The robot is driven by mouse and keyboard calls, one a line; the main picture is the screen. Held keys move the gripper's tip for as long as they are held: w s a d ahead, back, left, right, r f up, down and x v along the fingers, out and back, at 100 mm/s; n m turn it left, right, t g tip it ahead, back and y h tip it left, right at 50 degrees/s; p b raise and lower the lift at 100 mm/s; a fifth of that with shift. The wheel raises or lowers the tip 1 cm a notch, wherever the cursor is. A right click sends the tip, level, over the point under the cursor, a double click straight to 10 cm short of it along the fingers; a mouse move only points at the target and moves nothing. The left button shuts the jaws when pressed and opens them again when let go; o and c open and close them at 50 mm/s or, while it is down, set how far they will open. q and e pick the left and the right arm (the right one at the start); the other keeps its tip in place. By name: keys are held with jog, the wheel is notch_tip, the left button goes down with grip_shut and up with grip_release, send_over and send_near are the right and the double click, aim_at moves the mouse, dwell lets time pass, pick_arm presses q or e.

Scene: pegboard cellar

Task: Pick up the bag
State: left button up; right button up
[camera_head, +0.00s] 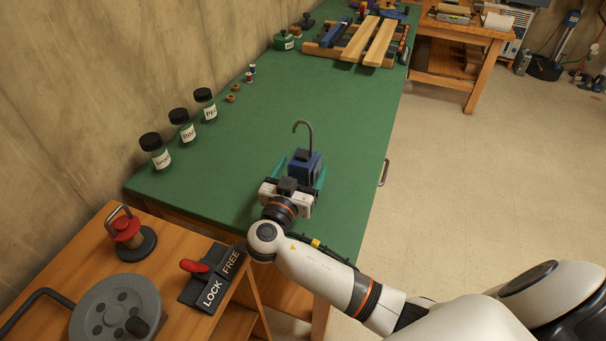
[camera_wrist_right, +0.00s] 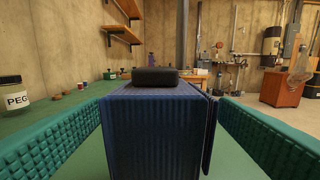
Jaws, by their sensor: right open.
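The bag (camera_head: 305,163) is a dark blue, boxy thing with a tall grey hook rising from it. It stands upright on the green bench top. In the right wrist view the bag (camera_wrist_right: 155,125) fills the middle, with ribbed blue sides and a black piece on top. My right gripper (camera_head: 301,173) is open, with a teal finger on each side of the bag. My left gripper is not in view.
Three labelled jars (camera_head: 182,126) line the wall side of the green bench (camera_head: 255,130). A wooden rack (camera_head: 365,42) lies at the far end. In front, a wooden table (camera_head: 150,275) holds a lever plate (camera_head: 213,277), a grey wheel (camera_head: 115,310) and a red-topped weight (camera_head: 127,235).

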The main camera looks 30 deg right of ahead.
aim_at(306, 159)
jog(key=p+x, duration=0.1)
jog(key=x, duration=0.3)
jog(key=shift+w+a, duration=0.1)
jog(key=shift+w+d, duration=0.25)
jog(key=shift+c, duration=1.4)
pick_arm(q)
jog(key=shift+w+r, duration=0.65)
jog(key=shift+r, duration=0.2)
pick_arm(e)
jog(key=c, duration=0.9)
